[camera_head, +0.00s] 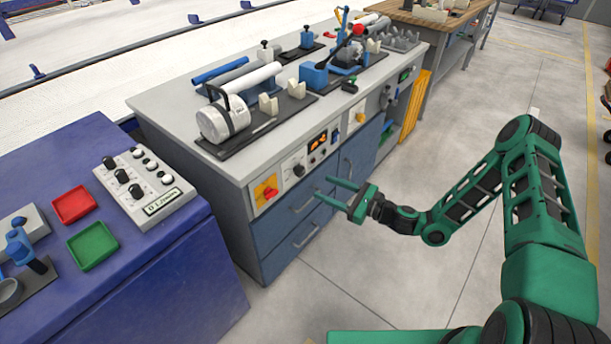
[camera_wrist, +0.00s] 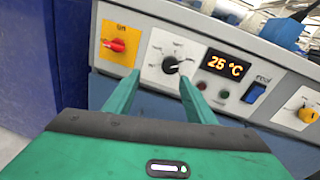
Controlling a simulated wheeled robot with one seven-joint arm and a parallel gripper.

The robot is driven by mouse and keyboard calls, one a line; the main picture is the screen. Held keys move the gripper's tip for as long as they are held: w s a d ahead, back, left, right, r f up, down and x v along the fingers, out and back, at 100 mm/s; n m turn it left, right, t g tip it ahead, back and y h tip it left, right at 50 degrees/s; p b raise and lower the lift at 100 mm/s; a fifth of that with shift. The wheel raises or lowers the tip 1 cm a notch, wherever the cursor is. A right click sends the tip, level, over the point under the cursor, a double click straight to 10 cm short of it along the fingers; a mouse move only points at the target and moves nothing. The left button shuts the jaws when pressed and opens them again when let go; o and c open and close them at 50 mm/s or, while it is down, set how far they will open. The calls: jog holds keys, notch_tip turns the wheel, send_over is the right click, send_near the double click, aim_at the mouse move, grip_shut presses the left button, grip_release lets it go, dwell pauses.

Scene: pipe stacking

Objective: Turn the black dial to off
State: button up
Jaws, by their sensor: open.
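The black dial (camera_wrist: 170,65) sits on a white plate in the front panel of the workbench, between a red switch and an orange display. It also shows in the head view (camera_head: 298,170) as a small dark knob. Its pointer appears to point right in the wrist view; the small labels around it are too blurred to read. My gripper (camera_head: 338,193) is open and empty in front of the panel, apart from the dial. In the wrist view its two green fingers (camera_wrist: 160,90) point toward the panel, with the dial just beyond and between their tips.
A red rotary switch on a yellow plate (camera_wrist: 117,45) is left of the dial. The display (camera_wrist: 226,66) reads 25 °C, with a blue rocker switch (camera_wrist: 254,93) to its right. Blue drawers (camera_head: 305,228) lie below the panel. Floor in front is clear.

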aim_at(303, 173)
jog(key=w+a+m, duration=0.1)
jog(key=w+a, duration=0.1)
jog(key=w+a+m+t, duration=0.1)
jog(key=w+a, duration=0.2)
jog(key=w+a+f+m, duration=0.1)
jog(key=w+a, duration=0.2)
jog(key=shift+a+t, duration=0.1)
jog(key=shift+t, duration=0.3)
